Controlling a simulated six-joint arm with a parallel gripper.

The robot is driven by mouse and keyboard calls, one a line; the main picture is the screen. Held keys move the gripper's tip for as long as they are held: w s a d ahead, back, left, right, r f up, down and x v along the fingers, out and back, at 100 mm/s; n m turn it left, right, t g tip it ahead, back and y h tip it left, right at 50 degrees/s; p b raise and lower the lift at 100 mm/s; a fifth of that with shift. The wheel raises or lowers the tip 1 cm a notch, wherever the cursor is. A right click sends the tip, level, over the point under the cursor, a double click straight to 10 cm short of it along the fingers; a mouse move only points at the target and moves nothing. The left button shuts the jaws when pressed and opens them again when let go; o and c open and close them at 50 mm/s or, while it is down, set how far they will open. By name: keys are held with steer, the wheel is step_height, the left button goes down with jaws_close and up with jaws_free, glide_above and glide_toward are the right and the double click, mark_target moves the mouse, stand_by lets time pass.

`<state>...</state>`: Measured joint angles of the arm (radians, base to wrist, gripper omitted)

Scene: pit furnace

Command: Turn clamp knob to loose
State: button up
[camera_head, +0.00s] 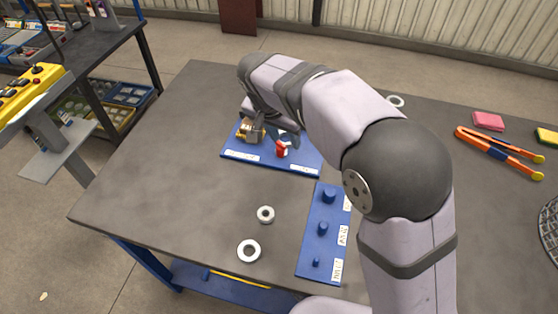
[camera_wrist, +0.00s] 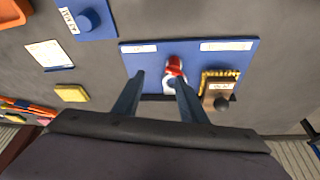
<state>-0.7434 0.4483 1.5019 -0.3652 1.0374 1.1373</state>
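A blue board (camera_head: 232,152) lies on the table and also shows in the wrist view (camera_wrist: 145,64). It carries a red part (camera_head: 282,149) with a white round piece by it. In the wrist view the red part (camera_wrist: 174,66) is beyond my gripper (camera_wrist: 160,77), near the right finger's tip. A brass block (camera_head: 249,131) with a dark round knob (camera_wrist: 222,103) and a small label stands beside it. I cannot tell which one is the clamp knob. My gripper's two fingers are apart, with nothing held between them. Contact with the red part cannot be told.
A second blue board (camera_head: 312,255) with several round pegs lies nearer the front. Two white rings (camera_head: 249,250) (camera_head: 266,214) lie left of it. Orange-and-black tongs (camera_head: 500,152), a pink block (camera_head: 488,121) and a yellow block (camera_head: 547,137) are at right. The table's left side is clear.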

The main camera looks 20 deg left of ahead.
mark_target(280, 148)
steer(key=shift+w+a+f+p, duration=0.1)
steer(key=shift+w+a+f, duration=0.3)
steer(key=shift+f, duration=0.9)
steer(key=shift+w+a+f+p, duration=0.1)
steer(key=shift+w+a+f, duration=0.35)
steer(key=shift+f, duration=0.8)
steer(key=shift+w+a+f+p, duration=0.15)
steer(key=shift+w+f, duration=0.4)
steer(key=shift+f, duration=0.75)
steer(key=c, duration=0.8)
